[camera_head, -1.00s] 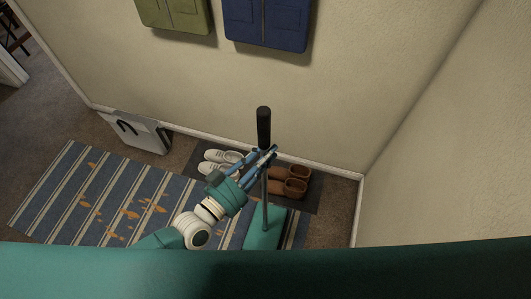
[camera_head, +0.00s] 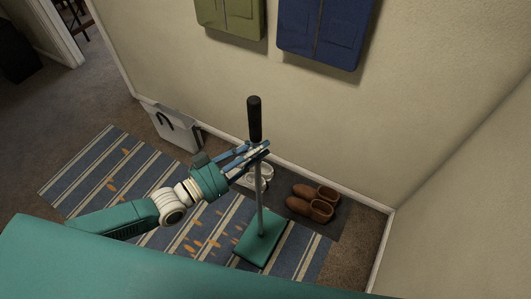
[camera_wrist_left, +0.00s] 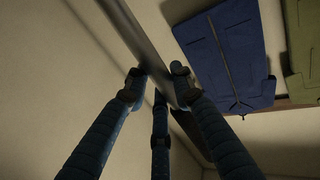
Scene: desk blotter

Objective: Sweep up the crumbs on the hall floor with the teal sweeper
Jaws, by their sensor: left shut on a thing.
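The teal sweeper stands nearly upright, its flat teal head (camera_head: 258,240) on the striped rug and its dark grip (camera_head: 254,118) at the top. My left gripper (camera_head: 262,148) is shut on the sweeper's grey pole just below the dark grip. In the left wrist view the fingers (camera_wrist_left: 160,82) close around the pole (camera_wrist_left: 135,35). Orange-brown crumbs (camera_head: 213,243) lie on the striped rug (camera_head: 90,175), several left of the sweeper head and others farther left. My right gripper is not in view.
Brown shoes (camera_head: 313,200) and white shoes (camera_head: 262,172), partly hidden by my gripper, sit on a dark mat (camera_head: 345,215) by the wall. A light grey bag (camera_head: 170,128) stands at the rug's back edge. Green (camera_head: 232,18) and blue (camera_head: 325,30) garments hang above.

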